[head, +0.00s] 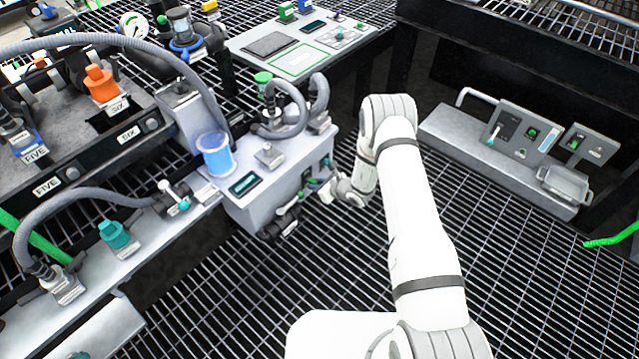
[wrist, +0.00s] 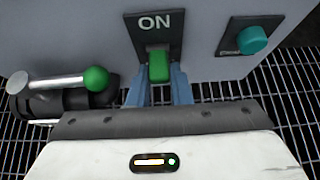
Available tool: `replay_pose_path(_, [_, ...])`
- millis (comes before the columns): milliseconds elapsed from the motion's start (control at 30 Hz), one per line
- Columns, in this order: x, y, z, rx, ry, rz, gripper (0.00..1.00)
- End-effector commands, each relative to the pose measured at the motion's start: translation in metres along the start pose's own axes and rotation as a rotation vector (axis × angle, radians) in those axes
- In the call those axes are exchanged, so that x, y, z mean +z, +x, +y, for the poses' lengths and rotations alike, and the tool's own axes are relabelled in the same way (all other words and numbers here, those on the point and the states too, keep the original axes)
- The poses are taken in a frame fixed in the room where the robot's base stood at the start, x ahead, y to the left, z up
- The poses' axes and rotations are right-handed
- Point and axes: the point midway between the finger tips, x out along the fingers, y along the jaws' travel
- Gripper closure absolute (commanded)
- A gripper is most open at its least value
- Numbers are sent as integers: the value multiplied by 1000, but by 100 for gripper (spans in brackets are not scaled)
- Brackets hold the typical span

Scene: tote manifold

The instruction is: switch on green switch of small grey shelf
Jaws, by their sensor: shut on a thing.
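The green switch (wrist: 158,66) sits below an ON label (wrist: 154,21) on a dark plate on the side of a grey box (wrist: 75,40). In the wrist view, my gripper (wrist: 160,85) has its blue fingers on both sides of the switch, shut on it. In the head view, my gripper (head: 328,190) reaches the right side of the small grey box-shaped shelf (head: 240,212). The switch is not clearly visible there.
A teal button (wrist: 252,40) sits right of the switch. A green-tipped lever valve (wrist: 95,79) is on the left. A blue cup (head: 214,155) and hoses (head: 290,105) stand on the box. A wall-side panel (head: 525,133) is at right, with open grating floor between.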

Motion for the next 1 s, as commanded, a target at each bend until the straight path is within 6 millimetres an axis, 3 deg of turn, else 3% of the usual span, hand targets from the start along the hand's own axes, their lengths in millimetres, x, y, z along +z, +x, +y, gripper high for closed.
replay_pose_path(33, [9, 0, 2, 4, -10, 30, 100])
replay_pose_path(500, [17, -2, 2, 5, -9, 304, 100])
replay_pose_path(1000, [16, -2, 3, 7, -7, 354, 100])
